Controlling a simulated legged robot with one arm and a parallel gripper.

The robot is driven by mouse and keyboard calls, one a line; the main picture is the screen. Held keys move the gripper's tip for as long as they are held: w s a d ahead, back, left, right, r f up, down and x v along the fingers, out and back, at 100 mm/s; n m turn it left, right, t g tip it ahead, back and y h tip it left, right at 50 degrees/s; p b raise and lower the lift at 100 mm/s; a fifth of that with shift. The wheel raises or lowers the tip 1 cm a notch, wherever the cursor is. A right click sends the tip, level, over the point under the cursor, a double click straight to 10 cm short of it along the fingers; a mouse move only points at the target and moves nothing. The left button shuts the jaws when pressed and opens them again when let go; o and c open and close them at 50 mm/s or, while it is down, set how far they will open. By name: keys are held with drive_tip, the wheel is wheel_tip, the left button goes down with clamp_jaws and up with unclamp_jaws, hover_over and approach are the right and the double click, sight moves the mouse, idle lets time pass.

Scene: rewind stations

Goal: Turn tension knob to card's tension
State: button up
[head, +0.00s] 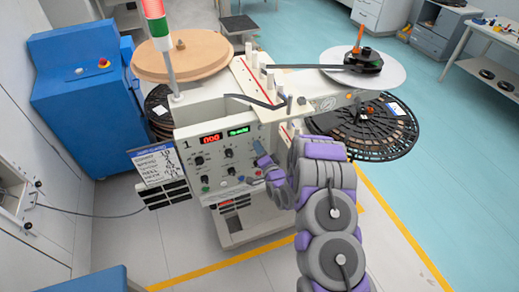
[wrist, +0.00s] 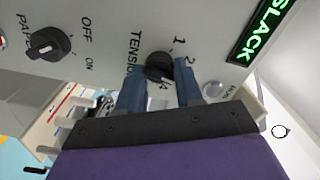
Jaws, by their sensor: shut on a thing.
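The black tension knob (wrist: 159,67) sits on the grey control panel, beside the printed word TENSION and the scale numbers 1 and 2. A further number, apparently 4, shows at its lower edge; its exact pointer setting I cannot tell. My gripper (wrist: 159,85) has its two blue fingers on either side of the knob and is shut on it. In the head view my gripper (head: 264,168) reaches the right part of the panel (head: 225,185) and hides the knob. The white card (head: 157,166) hangs at the panel's left side; its handwriting is too small to read.
A green display (wrist: 262,30) reads SLACK. A paper knob (wrist: 48,43) with OFF and ON marks and a pale round button (wrist: 213,88) are near the fingers. A red display (head: 211,138) is on the panel. Reels stand above; a blue cabinet (head: 80,95) is at left.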

drive_tip(key=m+b, duration=0.2)
drive_tip(key=m, duration=0.1)
drive_tip(key=m+b, duration=0.3)
drive_tip(key=m, duration=0.1)
drive_tip(key=f+m+b, duration=0.1)
drive_tip(key=m+b, duration=0.2)
drive_tip(key=m, duration=0.1)
drive_tip(key=shift+m+b, duration=0.3)
idle(0.4)
drive_tip(key=o, duration=1)
drive_tip(key=shift+d+r, duration=0.1)
drive_tip(key=shift+r, duration=0.05)
drive_tip(key=shift+o, duration=0.2)
drive_tip(key=shift+r, duration=0.1)
